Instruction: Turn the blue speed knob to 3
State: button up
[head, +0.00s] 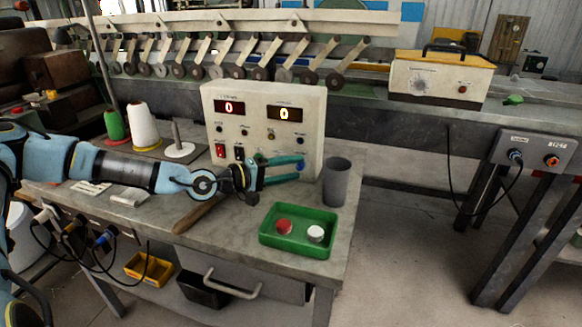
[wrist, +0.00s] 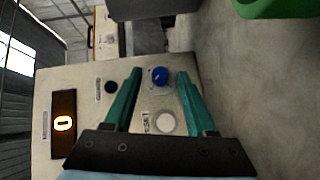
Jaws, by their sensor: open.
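The blue speed knob (wrist: 160,76) is on the front of the cream control box (head: 223,110), at its lower right. In the head view the knob (head: 300,165) is small and partly lost among my fingertips. My gripper (head: 299,168) is open, with teal fingers pointing at the panel. In the wrist view the knob sits between the two fingertips, with a gap on both sides; I cannot tell how deep the tips reach around it. The knob's pointer and scale are not readable.
A dark knob (wrist: 111,87) and a white round button (wrist: 165,122) are close by on the panel. A grey cup (head: 337,182) stands right of the box. A green tray (head: 298,244) with a red and a white piece lies in front. White and green cones stand left.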

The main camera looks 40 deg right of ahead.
jog(key=shift+c, duration=0.2)
grip_shut()
dwell(0.3)
